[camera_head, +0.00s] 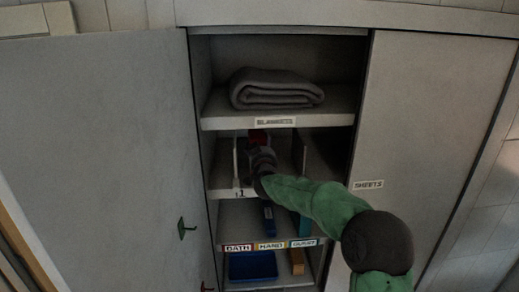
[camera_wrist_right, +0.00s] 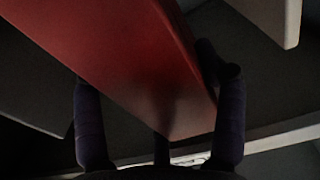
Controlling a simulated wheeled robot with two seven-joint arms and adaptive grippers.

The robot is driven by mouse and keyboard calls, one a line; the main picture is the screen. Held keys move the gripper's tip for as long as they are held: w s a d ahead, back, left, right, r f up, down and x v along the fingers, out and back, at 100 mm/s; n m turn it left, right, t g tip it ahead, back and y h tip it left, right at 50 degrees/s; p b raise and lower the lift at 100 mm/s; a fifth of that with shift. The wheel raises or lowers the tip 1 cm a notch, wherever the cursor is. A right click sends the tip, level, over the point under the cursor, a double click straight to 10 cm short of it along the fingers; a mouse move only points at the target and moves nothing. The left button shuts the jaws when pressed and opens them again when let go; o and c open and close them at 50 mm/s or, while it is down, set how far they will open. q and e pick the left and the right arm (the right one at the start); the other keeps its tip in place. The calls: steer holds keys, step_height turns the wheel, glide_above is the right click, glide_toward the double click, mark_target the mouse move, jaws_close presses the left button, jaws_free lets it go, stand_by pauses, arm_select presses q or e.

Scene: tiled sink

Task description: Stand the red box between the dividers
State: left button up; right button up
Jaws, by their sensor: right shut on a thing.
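The red box (camera_head: 257,137) is on the middle shelf of the cupboard, partly hidden behind my right gripper. It also fills much of the right wrist view (camera_wrist_right: 130,60), lying at a slant there. My right gripper (camera_head: 262,158) is shut on the red box, with dark fingers on either side of it. A pale divider (camera_head: 235,158) stands left of the gripper. Another divider (camera_head: 299,152) stands to its right. I cannot tell whether the box touches the shelf. My left gripper is not in view.
A folded grey blanket (camera_head: 275,90) lies on the shelf above, labelled BLANKETS. The lower shelf is labelled BATH, HAND and GUEST, with a blue bin (camera_head: 252,266) under it. An open cupboard door (camera_head: 100,160) stands left; a panel labelled SHEETS (camera_head: 430,150) is right.

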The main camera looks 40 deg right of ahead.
steer(key=w+d+f, duration=0.1)
steer(key=w+d+f+p, duration=0.1)
steer(key=w, duration=0.1)
steer(key=shift+w+f, duration=0.2)
steer(key=shift+f, duration=0.1)
steer(key=shift+w+f, duration=0.1)
steer(key=shift+f, duration=0.4)
steer(key=shift+f, duration=0.1)
steer(key=o, duration=1.5)
steer(key=shift+f, duration=0.15)
